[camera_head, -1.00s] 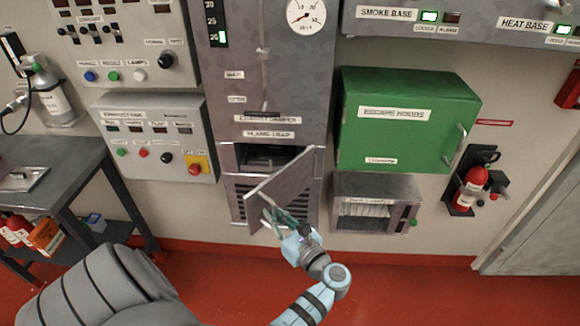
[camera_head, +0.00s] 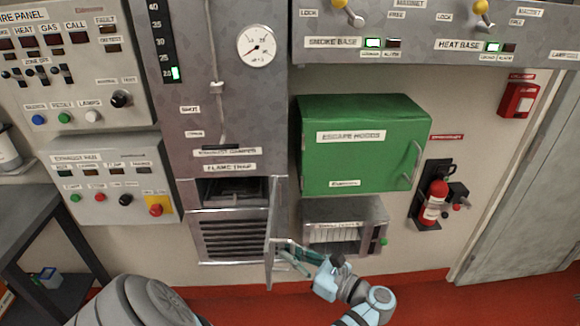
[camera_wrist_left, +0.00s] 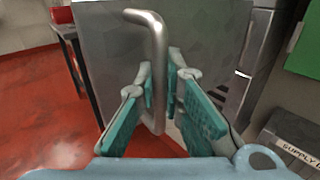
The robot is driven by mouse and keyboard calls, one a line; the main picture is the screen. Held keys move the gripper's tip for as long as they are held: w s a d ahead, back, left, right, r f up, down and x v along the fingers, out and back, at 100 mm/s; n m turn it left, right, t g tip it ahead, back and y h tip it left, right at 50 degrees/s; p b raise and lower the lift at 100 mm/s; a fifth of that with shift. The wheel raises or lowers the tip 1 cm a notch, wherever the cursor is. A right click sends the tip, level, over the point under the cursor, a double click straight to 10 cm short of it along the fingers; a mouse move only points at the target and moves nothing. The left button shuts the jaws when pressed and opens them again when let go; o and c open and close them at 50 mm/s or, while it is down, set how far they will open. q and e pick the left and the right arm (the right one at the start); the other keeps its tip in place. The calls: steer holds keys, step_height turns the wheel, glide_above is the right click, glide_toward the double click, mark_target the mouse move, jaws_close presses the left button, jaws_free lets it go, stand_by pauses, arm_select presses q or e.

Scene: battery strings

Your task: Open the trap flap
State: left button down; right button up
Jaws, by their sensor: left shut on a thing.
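The trap flap (camera_head: 270,232) is a grey metal door under the "FLAME TRAP" label. It stands swung out, nearly edge-on in the head view, with the dark opening (camera_head: 232,192) behind it exposed. Louvred slats show below the opening. In the left wrist view the flap's face (camera_wrist_left: 110,50) fills the upper middle, with a bent metal bar handle (camera_wrist_left: 157,70) on it. My left gripper (camera_head: 283,250) is at the flap's outer side; in the left wrist view its teal fingers (camera_wrist_left: 160,85) are on both sides of the handle, shut on it. My right gripper is not in view.
A green escape hoods box (camera_head: 350,155) and a grey supply box (camera_head: 345,215) are on the wall right of the flap. A fire extinguisher (camera_head: 433,203) hangs farther right. A dark table (camera_head: 30,215) stands at the left. Red floor lies open below.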

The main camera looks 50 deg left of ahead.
arm_select(q)
steer(key=shift+s+f, duration=0.1)
steer(key=shift+f, duration=0.05)
steer(key=c, duration=1.7)
jaws_free()
steer(key=shift+d, duration=0.1)
